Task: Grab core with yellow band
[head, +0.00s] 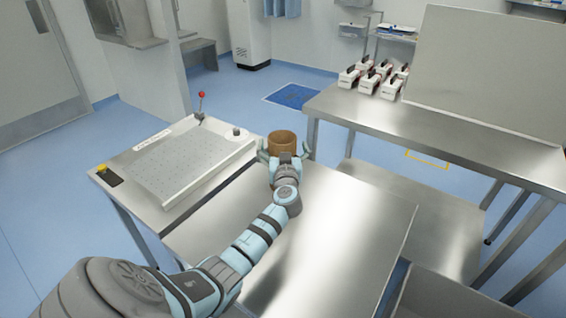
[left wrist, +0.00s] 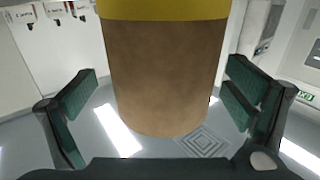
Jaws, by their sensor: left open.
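The core is a brown cardboard cylinder (head: 282,142) at the far edge of the steel table in the head view. In the left wrist view the core (left wrist: 165,75) fills the middle and stands roughly upright, with a yellow band (left wrist: 165,9) at the top of the picture. In the head view the band does not show clearly. My left gripper (head: 283,153) is open, with its fingers (left wrist: 160,108) on either side of the core. Gaps show between the finger pads and the core in the wrist view. My right gripper is not in view.
A perforated steel fixture (head: 180,163) with a red-knobbed lever (head: 201,103) is left of the core. A bare steel table surface (head: 345,225) lies to the right. A higher steel bench (head: 440,140) holds several white-and-red boxes (head: 368,83) at the back right.

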